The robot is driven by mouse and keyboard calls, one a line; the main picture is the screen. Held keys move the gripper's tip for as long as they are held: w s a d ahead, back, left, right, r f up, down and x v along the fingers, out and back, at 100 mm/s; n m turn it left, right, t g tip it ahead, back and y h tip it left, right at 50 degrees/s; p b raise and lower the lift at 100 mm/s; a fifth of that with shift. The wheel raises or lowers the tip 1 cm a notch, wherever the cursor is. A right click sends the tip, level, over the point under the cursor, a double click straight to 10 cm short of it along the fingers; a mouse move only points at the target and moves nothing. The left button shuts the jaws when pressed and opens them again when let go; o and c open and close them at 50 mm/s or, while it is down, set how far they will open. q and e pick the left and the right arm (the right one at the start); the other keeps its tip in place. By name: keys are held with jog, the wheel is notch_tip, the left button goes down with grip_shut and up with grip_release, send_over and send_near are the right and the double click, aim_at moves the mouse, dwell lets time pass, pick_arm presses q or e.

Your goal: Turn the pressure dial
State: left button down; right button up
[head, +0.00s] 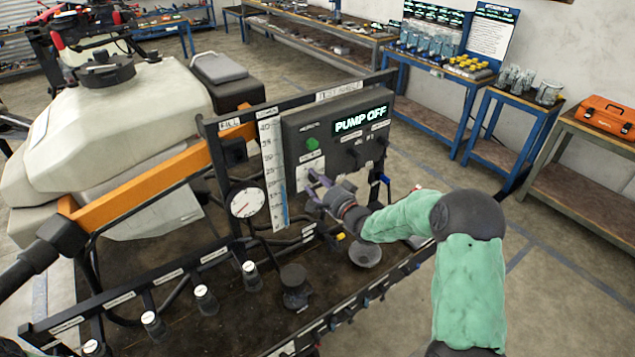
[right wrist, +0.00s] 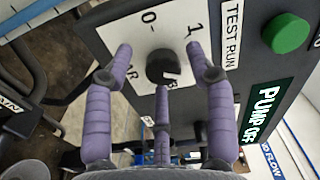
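The pressure dial (right wrist: 163,67) is a round dark knob on a white plate marked 0, 1 and BAR, seen in the right wrist view. In the head view the white plate (head: 303,176) sits on the grey control box, and my gripper partly covers it. My right gripper (right wrist: 160,54) has purple fingers, spread apart on both sides of the knob with a third finger below it. Gaps show between the fingers and the knob. In the head view my right gripper (head: 316,186) is in front of the plate. My left gripper is in neither view.
The control box (head: 344,152) carries a lit PUMP OFF display (head: 361,119) and a green button (head: 312,144). A round gauge (head: 247,202) and a white scale strip (head: 274,178) stand to its left. A white tank (head: 120,122) is farther left. Capped nozzles (head: 206,298) line the front rail.

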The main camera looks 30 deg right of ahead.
jog(key=shift+r, duration=0.1)
jog(key=s+d, duration=0.1)
jog(key=s, duration=1.1)
